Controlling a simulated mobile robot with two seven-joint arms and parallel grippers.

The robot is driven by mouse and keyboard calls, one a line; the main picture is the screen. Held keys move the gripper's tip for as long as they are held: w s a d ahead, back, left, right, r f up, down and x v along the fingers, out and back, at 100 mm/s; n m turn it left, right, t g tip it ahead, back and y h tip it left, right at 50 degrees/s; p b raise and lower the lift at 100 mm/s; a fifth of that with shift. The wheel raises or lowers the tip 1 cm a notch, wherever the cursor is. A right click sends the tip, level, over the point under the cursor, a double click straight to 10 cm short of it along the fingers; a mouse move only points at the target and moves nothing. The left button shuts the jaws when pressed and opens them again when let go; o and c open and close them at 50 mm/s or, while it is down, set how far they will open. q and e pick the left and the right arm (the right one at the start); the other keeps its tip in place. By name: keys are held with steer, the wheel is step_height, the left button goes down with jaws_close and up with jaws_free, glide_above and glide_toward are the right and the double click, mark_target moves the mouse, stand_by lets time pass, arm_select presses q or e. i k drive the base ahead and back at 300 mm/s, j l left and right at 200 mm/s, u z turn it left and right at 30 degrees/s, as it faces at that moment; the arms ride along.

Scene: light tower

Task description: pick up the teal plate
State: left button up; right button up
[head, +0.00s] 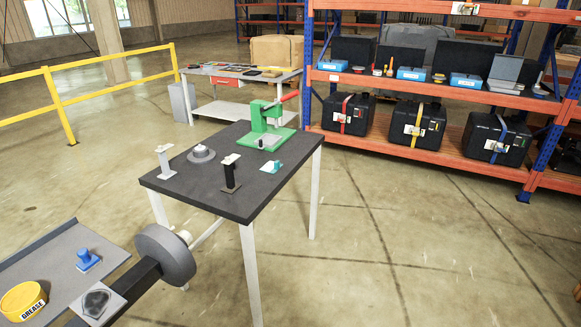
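A small teal piece (276,167) shows near the right edge of the dark-topped table (196,193). It lies on or against a flat whitish piece, and it is too small to tell its exact shape. I take it to be the teal plate. Nothing is touching it from above. Neither of my grippers shows in the head view.
On the table stand a green press (268,120), a grey round part (201,154), a white post (165,162) and a black post (231,174). A grey wheel (166,256) and grease tin (23,301) are at lower left. Open floor lies right.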

mark_target(271, 167)
steer(key=i+l+z, duration=0.1)
steer(key=z, duration=0.25)
steer(key=i+z, duration=0.4)
steer(key=i, duration=5.3)
steer(key=i+u, duration=0.3)
steer(key=u, duration=0.2)
steer(key=i+l+u, duration=0.15)
steer(key=u, duration=0.3)
steer(key=i+u, duration=0.15)
steer(key=u, duration=2.8)
